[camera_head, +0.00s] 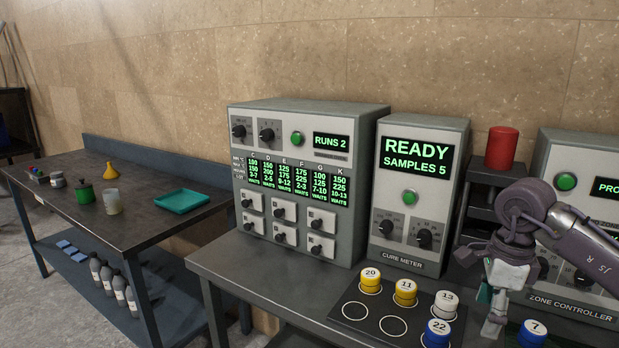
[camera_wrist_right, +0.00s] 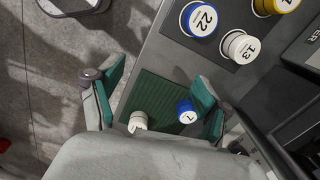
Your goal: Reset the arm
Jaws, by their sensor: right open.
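My right arm comes in from the right in the head view, and my right gripper (camera_head: 494,300) hangs down at the front of the bench (camera_head: 250,272). In the wrist view the right gripper (camera_wrist_right: 160,76) has its two teal-padded fingers wide apart, with nothing held between them. Below it, a green ribbed mat (camera_wrist_right: 152,96) bears a blue-and-white sample numbered 7 (camera_wrist_right: 186,112) and a white sample (camera_wrist_right: 139,120). Sample 7 also shows in the head view (camera_head: 533,334), right of the gripper. My left gripper is not in view.
Samples 20 (camera_head: 370,280), 11 (camera_head: 405,292), 13 (camera_head: 446,305) and 22 (camera_head: 437,334) stand on a dark ringed mat (camera_head: 346,330). The cure meter (camera_head: 386,150) reads READY, SAMPLES 5. A red cylinder (camera_head: 502,148) tops a dark rack behind my arm. The zone controller (camera_head: 570,301) stands right.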

